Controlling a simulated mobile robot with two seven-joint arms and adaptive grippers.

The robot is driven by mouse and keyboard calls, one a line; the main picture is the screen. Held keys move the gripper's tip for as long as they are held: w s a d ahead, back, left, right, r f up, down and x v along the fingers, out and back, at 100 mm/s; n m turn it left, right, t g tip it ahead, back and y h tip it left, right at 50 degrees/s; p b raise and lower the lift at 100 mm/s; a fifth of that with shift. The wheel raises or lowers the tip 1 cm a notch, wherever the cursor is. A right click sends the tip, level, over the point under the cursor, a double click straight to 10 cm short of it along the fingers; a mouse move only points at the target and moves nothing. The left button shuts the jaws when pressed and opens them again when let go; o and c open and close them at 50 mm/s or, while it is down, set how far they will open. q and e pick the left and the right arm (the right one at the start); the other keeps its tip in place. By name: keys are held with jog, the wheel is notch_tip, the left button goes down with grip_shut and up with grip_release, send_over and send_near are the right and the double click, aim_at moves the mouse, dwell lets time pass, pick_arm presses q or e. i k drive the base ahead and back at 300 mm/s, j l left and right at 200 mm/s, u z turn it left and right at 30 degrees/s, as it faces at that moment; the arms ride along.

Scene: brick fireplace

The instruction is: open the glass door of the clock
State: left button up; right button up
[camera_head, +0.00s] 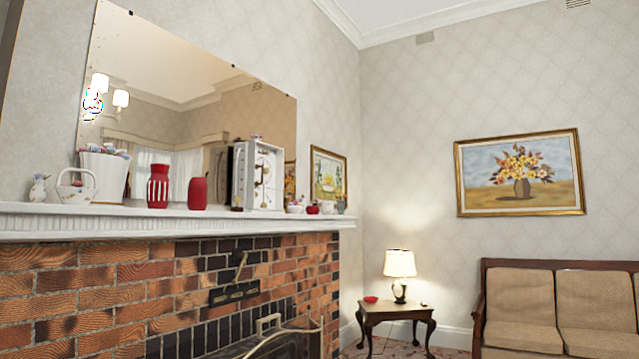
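A white box-shaped clock (258,175) stands upright on the white mantel (150,219) above the brick fireplace, right of the red vases. Its front faces right and shows gold-coloured parts. I cannot tell a glass door apart from the front at this size, nor whether it is open or shut. Neither of my grippers shows in the view.
Left of the clock on the mantel stand a red vase (197,193), a striped red vase (158,187), a white pot (104,174) and a white basket (76,191). Small ornaments (313,208) sit to its right. A fire screen (285,338), side table (397,311) and sofa (560,308) stand lower.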

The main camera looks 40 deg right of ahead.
aim_at(250, 184)
jog(key=z, duration=1.2)
jog(key=i+l+z, duration=0.4)
jog(key=i, duration=0.4)
jog(key=i+z, duration=0.4)
jog(key=i, duration=0.35)
jog(key=i+u, duration=0.25)
jog(key=i, duration=0.2)
jog(key=i+l+u, duration=0.25)
jog(key=i, duration=0.2)
jog(key=i+l+u, duration=0.3)
jog(key=i, duration=0.15)
